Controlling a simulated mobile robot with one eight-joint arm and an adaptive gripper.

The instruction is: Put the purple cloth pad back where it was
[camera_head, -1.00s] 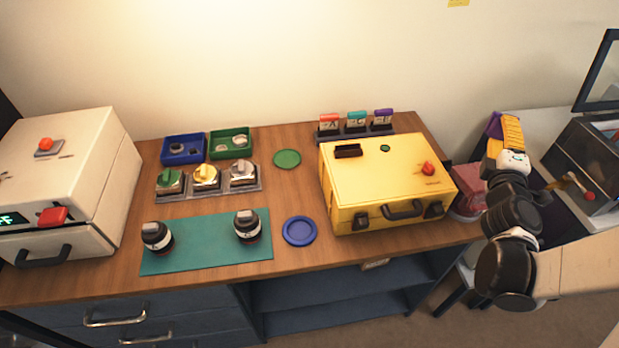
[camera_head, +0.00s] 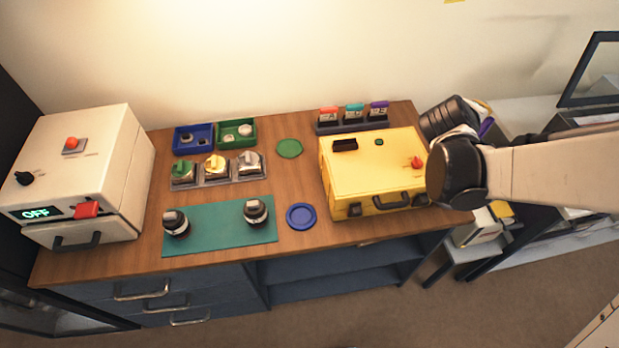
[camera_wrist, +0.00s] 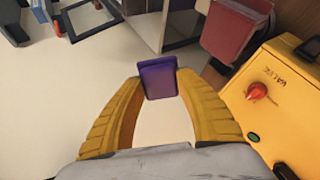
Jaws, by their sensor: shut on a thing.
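The purple cloth pad (camera_wrist: 158,78) is gripped between the yellow fingertips of my gripper (camera_wrist: 163,84) in the wrist view, held up in the air. In the head view only a small purple edge of the pad (camera_head: 487,127) shows, beside my arm. My gripper there is mostly hidden behind my arm links, to the right of the yellow case (camera_head: 372,170). In the wrist view the yellow case (camera_wrist: 270,135) lies at the right, below and apart from the pad. The pad's former place cannot be told from these frames.
A dark red bin (camera_wrist: 232,38) shows beside the yellow case in the wrist view. A rack of tagged cards (camera_head: 352,125) stands behind the case. The teal mat (camera_head: 215,226) holds two lens-like parts. A blue disc (camera_head: 300,216) and a green disc (camera_head: 289,148) lie near the table's middle.

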